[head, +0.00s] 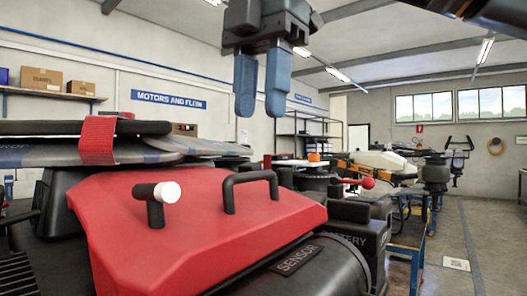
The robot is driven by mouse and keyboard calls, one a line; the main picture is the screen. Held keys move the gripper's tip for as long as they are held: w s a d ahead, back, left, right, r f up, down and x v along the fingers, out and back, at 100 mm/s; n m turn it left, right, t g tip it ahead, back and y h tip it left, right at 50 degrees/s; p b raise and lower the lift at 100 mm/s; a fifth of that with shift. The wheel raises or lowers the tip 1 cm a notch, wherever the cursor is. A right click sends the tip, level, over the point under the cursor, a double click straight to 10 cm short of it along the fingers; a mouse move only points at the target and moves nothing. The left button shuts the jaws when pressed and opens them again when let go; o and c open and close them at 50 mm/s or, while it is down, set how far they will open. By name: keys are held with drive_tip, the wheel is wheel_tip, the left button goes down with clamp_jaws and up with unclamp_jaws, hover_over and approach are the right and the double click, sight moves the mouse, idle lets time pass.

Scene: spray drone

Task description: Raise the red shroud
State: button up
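The red shroud (190,205) is a faceted red cover on the drone body at the lower left in the head view. It lies low over the dark body. A black bar handle (250,190) stands on its right part. A black post with a white-tipped knob (158,194) stands on its left part. My gripper (260,112) hangs from the top of the picture, above the handle and apart from it. Its two blue fingers point down with a narrow gap between them, and nothing shows in the gap. The shroud's far edge is partly hidden.
Folded dark arms with a red strap (98,140) lie behind the shroud at left. A black cylinder marked SENSOR (300,262) sits in front. A red ball-tipped lever (366,183) stands at right. Clear floor (480,245) lies at the far right.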

sight(257, 172)
drive_tip(key=f, duration=0.3)
drive_tip(key=f+p, duration=0.1)
drive_tip(key=f, duration=0.3)
drive_tip(key=shift+w+a+f, duration=0.1)
drive_tip(key=shift+a, duration=0.1)
clamp_jaws()
idle(0.5)
